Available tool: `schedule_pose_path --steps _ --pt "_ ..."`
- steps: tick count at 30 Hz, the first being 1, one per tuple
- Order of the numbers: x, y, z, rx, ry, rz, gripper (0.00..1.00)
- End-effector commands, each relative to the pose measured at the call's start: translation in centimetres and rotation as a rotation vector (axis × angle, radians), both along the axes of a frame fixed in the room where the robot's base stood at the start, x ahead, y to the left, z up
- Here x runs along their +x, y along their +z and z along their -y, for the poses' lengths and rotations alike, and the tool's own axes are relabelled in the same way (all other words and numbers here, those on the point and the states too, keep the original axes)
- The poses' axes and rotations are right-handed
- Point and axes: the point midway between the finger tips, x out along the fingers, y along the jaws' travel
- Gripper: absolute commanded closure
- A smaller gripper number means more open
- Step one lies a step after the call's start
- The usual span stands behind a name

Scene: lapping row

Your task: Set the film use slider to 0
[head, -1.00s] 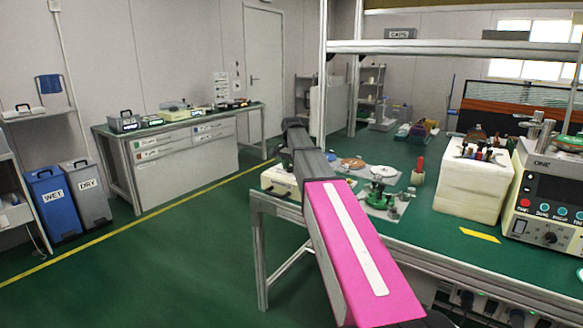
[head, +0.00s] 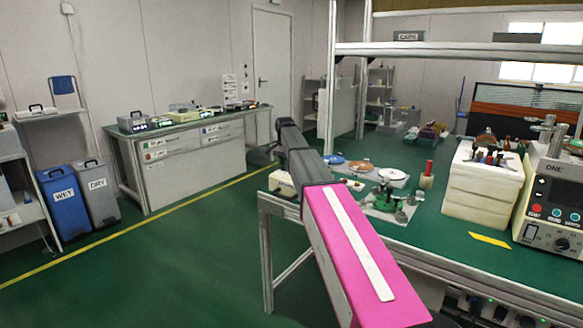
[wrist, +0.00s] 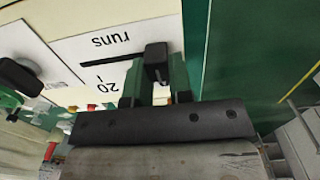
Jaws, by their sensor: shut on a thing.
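In the wrist view my gripper (wrist: 154,88) has its two green fingers around a black slider knob (wrist: 156,60), shut on it. The knob stands over a dark slot in a white plate (wrist: 125,42), which reads upside down as "runs" and "20". The "20" mark is beside the knob, just left of it; a 0 mark is not visible. In the head view my pink and grey arm reaches toward a small cream box (head: 282,183) at the bench's left end. My arm hides the gripper and knob there.
A black round knob (wrist: 20,76) is left of the plate in the wrist view. The head view shows the green-topped bench (head: 430,215) with discs, a cream block (head: 482,190) and an instrument (head: 550,205). Open green floor lies left, toward two bins (head: 62,205).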

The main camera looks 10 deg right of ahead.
Motion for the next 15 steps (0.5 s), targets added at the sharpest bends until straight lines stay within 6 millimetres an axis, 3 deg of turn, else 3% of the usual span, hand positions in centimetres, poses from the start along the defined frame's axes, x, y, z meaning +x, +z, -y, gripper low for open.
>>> schedule_pose_path --steps 5,6,8,15 --pt "0.30 0.11 -0.19 0.006 0.000 0.008 1.00" --pt "0.32 0.11 -0.21 0.006 0.000 0.008 0.73" --pt "0.33 0.11 -0.20 0.006 0.000 0.008 0.54" --pt "0.21 0.07 -0.13 0.004 0.000 0.006 0.53"
